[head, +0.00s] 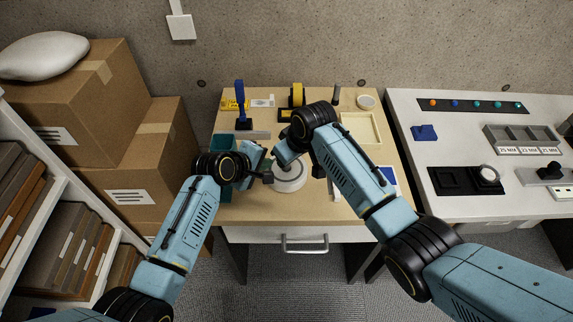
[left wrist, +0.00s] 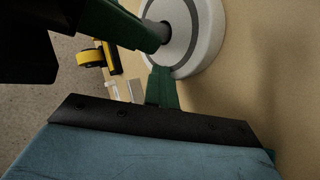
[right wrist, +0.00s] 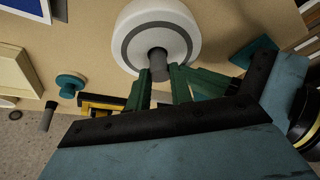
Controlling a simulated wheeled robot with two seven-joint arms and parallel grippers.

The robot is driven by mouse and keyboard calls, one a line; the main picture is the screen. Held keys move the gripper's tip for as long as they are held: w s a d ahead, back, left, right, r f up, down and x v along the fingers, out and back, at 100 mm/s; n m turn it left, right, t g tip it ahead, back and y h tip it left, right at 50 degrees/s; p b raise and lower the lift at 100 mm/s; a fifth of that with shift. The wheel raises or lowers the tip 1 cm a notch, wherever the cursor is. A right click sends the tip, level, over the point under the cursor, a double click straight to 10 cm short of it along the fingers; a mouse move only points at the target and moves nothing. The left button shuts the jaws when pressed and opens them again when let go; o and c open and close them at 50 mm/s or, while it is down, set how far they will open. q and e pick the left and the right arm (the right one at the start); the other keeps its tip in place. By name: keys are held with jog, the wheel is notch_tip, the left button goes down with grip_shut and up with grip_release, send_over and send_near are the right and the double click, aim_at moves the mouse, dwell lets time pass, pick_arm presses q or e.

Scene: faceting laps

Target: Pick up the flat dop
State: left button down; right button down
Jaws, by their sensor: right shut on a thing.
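A grey cylinder (right wrist: 158,66), which I take to be the flat dop, stands out in front of the white round lap (right wrist: 130,52) with its grey ring. My right gripper (right wrist: 160,82) is shut on it, with its green fingers on either side. The cylinder also shows in the left wrist view (left wrist: 162,32), over the disc (left wrist: 208,40). My left gripper (left wrist: 157,58) is close beside it, its green fingers apart. In the head view the left gripper (head: 266,172) is left of the disc (head: 290,180), and the right arm partly hides the cylinder.
A yellow tape dispenser (head: 297,97), a blue stand (head: 240,110), a dark upright cylinder (head: 336,95) and a shallow cream tray (head: 379,127) sit on the wooden desk. A teal knob (right wrist: 70,83) shows near the disc. A white bench (head: 430,140) stands to the right, boxes to the left.

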pick_arm(q)
jog(key=shift+s+f, duration=0.2)
jog(key=shift+f, duration=0.15)
pick_arm(e)
jog(key=shift+r, duration=0.1)
notch_tip(320, 180, up, 10)
jog(key=c, duration=2)
grip_release()
jog(key=shift+c, duration=0.8)
notch_tip(320, 180, up, 6)
jog(key=shift+r, duration=0.15)
pick_arm(q)
jog(key=shift+r, duration=0.1)
pick_arm(e)
jog(key=shift+r, duration=0.15)
